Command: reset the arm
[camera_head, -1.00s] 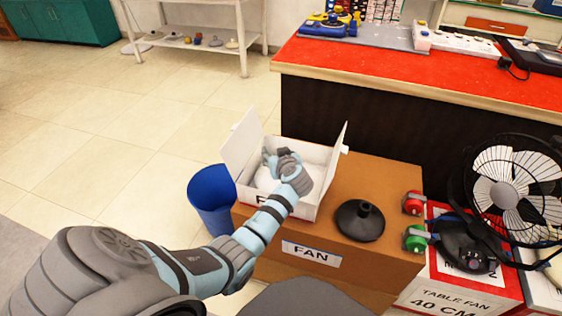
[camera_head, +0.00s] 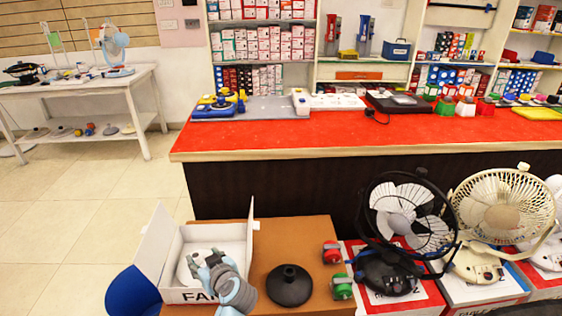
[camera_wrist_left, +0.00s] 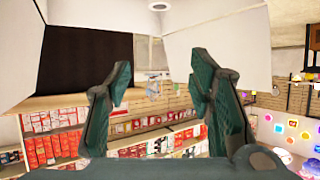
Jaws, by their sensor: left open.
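My left gripper (camera_head: 203,262) is at the open white box (camera_head: 208,233), above or just inside it; the exact height is hard to tell. In the left wrist view its two dark green fingers (camera_wrist_left: 160,85) are spread apart with nothing between them. A white rounded thing (camera_head: 190,268) lies in the box, partly hidden behind my gripper. My left forearm comes in at the bottom of the head view and covers part of the box front. My right gripper is in neither view.
The white box stands on a brown carton (camera_head: 310,260), beside a black round base (camera_head: 289,285). Red (camera_head: 332,252) and green (camera_head: 342,287) items are near its right edge. A blue bin (camera_head: 132,292) is at left; a black fan (camera_head: 408,215) and a red counter (camera_head: 400,130) stand beyond.

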